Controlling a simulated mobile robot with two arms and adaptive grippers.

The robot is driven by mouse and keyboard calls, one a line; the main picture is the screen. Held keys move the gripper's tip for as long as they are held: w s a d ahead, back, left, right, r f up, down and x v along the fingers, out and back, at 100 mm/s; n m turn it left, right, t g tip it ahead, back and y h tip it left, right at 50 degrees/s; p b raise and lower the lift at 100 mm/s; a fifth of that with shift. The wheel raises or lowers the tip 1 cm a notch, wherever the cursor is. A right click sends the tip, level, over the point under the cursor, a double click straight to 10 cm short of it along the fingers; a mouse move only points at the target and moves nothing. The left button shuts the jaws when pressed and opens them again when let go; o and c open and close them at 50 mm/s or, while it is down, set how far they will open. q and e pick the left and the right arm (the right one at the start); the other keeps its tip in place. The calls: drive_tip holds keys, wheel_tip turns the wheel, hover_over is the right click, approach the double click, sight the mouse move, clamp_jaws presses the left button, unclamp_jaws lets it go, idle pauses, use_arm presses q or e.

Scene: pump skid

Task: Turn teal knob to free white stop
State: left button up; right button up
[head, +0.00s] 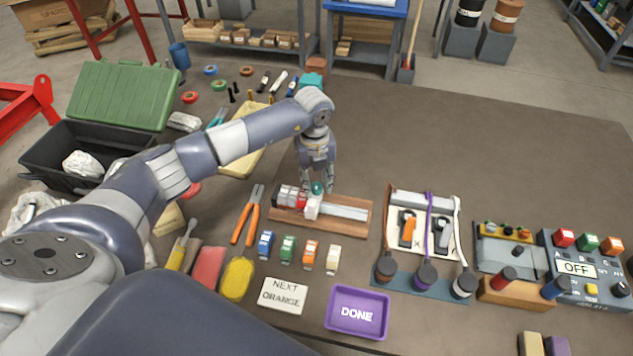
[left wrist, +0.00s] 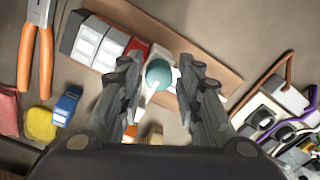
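The teal knob (head: 317,187) sits on a wooden-based fixture (head: 283,222) in the middle of the bench. The white stop (head: 312,209) is beside the knob, on the near side in the head view. My left gripper (head: 317,183) points down over the knob. In the left wrist view the knob (left wrist: 158,73) lies between the two fingers, with a gap on each side, so the gripper is open. The fingers partly hide the fixture there. A red block (left wrist: 135,49) and white blocks (left wrist: 86,41) sit left of the knob. My right gripper is out of view.
Orange-handled pliers (head: 247,215) lie left of the fixture. Several small coloured blocks (head: 288,249), a "NEXT ORANGE" sign (head: 283,295) and a purple "DONE" tray (head: 340,322) are in front. A cable panel (head: 452,240) stands right.

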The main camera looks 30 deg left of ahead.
sight(315, 186)
use_arm(q)
wheel_tip(315, 186, up, 12)
drive_tip(key=shift+s, duration=0.2)
idle(0.5)
drive_tip(key=shift+a+f, duration=0.1)
idle(0.3)
